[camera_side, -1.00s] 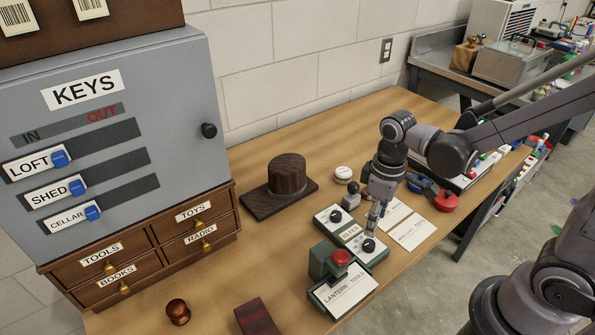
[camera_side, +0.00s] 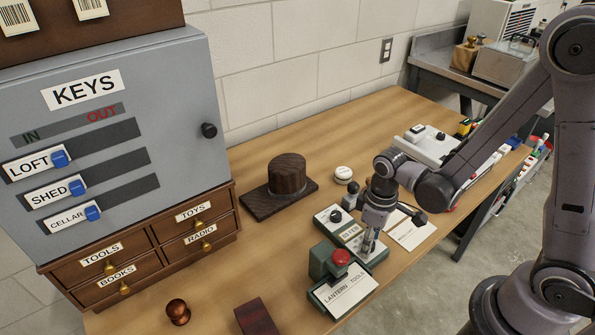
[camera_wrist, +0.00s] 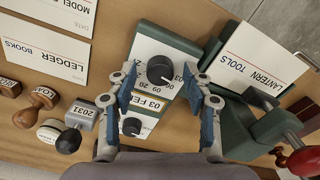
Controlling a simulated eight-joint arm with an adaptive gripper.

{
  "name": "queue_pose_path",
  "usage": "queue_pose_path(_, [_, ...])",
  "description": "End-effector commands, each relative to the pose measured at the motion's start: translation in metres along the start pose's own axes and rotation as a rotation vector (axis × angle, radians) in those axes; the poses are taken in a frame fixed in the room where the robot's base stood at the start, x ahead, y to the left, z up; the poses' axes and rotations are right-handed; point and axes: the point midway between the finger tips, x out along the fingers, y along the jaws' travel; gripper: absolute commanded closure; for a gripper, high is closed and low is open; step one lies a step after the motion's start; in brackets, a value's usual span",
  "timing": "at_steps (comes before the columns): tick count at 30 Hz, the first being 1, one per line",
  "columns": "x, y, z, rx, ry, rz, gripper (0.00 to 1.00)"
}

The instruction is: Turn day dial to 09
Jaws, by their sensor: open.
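The date stamp unit has a green base and pale faces, with two dark knobs and a label between them that seems to read 03 FEB. In the wrist view the numbered day dial (camera_wrist: 159,69) is the larger dark knob with a white pointer line; the pointer's number is too small to tell. The other knob (camera_wrist: 132,126) is nearer my wrist. In the side view my gripper (camera_side: 368,245) is down over the front knob and hides it. In the wrist view my gripper (camera_wrist: 160,78) is open, with fingertips on either side of the day dial; contact cannot be told.
A green stamp with a red knob (camera_side: 341,257) and a LANTERN TOOLS card (camera_side: 345,290) stand close in front. A dark wooden hat block (camera_side: 287,175) is behind left. A grey key cabinet (camera_side: 180,100) stands at left. Cards and hand stamps lie close by.

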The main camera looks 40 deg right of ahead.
Motion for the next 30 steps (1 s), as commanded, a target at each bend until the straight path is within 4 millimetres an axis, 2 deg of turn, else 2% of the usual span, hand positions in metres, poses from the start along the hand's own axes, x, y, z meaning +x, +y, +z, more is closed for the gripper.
queue_pose_path(5, [0.0,0.0,0.0,0.0,0.0,0.0,0.49])
queue_pose_path(10, [-0.0001,0.0,0.0,0.0,0.0,0.0,0.98])
queue_pose_path(20, [-0.0001,0.0,-0.0002,0.019,0.0,0.0,1.0])
queue_pose_path(30, [0.0001,0.0001,-0.0006,0.2,0.0,0.0,1.0])
